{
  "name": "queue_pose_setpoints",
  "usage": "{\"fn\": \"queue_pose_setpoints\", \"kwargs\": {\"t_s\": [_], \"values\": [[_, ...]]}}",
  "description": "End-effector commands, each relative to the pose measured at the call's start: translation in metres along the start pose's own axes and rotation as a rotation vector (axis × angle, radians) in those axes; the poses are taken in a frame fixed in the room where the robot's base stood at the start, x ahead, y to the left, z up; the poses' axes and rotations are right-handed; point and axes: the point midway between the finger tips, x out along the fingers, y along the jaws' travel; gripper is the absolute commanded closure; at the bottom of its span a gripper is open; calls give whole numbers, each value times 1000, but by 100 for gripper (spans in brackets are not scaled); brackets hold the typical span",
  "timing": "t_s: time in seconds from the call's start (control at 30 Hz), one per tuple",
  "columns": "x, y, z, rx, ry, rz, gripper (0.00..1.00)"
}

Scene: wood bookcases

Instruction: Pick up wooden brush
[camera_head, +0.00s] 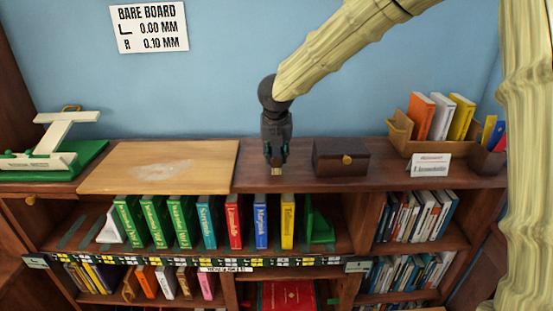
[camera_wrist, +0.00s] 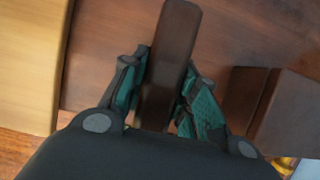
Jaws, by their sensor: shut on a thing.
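My gripper (camera_head: 276,158) points down over the top of the bookcase, between the bare light board and a dark wooden box. In the wrist view, my gripper (camera_wrist: 163,92) is shut on the wooden brush (camera_wrist: 174,45), a dark brown bar with a rounded end, held between the two teal-padded fingers. One end of the brush sticks out past the fingers; its other end is hidden by my gripper. In the head view only a small pale tip shows below the fingers. I cannot tell whether the brush touches the bookcase top.
The dark box (camera_head: 341,158) with a brass knob stands just right of my gripper. The light board (camera_head: 205,165) lies to the left, beside a green-and-white device (camera_head: 52,155). A wooden book holder (camera_head: 398,137) and a white card (camera_head: 430,165) stand at the right. Books fill the shelves below.

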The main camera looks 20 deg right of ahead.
Motion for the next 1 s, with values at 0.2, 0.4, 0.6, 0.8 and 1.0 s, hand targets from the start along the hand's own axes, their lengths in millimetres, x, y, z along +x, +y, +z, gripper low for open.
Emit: {"fn": "queue_pose_setpoints", "kwargs": {"t_s": [0.2, 0.4, 0.6, 0.8, 1.0], "values": [[-42, 0, 18, 5, -4, 5, 96], [-86, 0, 37, 4, -4, 5, 96], [-121, -1, 51, 3, -2, 2, 96], [-142, 0, 59, 2, -1, 2, 96], [-149, 0, 62, 1, -1, 2, 96]]}}
